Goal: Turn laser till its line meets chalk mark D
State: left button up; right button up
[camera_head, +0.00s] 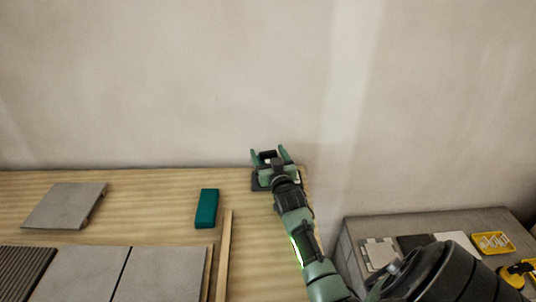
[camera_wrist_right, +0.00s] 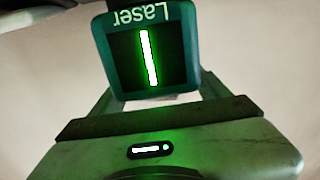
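The laser (camera_wrist_right: 184,52) is a dark green box in the right wrist view, its "Laser" label upside down. A bright green, slightly slanted line glows on its dark face. My right gripper (camera_head: 269,154) is at the back edge of the wooden bench, against the wall. Its two fingers stand apart on either side of the laser. I cannot tell whether both touch it. In the head view the gripper and wrist largely hide the laser. I cannot make out chalk mark D or a laser line on the wall (camera_head: 200,80). My left gripper is not in view.
On the wooden bench (camera_head: 140,190) lie a tilted grey tile (camera_head: 64,205), a teal block (camera_head: 206,208), a thin wooden strip (camera_head: 224,255) and larger grey tiles (camera_head: 160,274). At right, a grey surface (camera_head: 350,240) holds small tiles and a yellow tray (camera_head: 493,243).

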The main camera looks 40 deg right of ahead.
jog(key=shift+s+a, duration=0.1)
jog(key=v, duration=0.7)
jog(key=shift+s, duration=0.3)
jog(key=shift+a, duration=0.1)
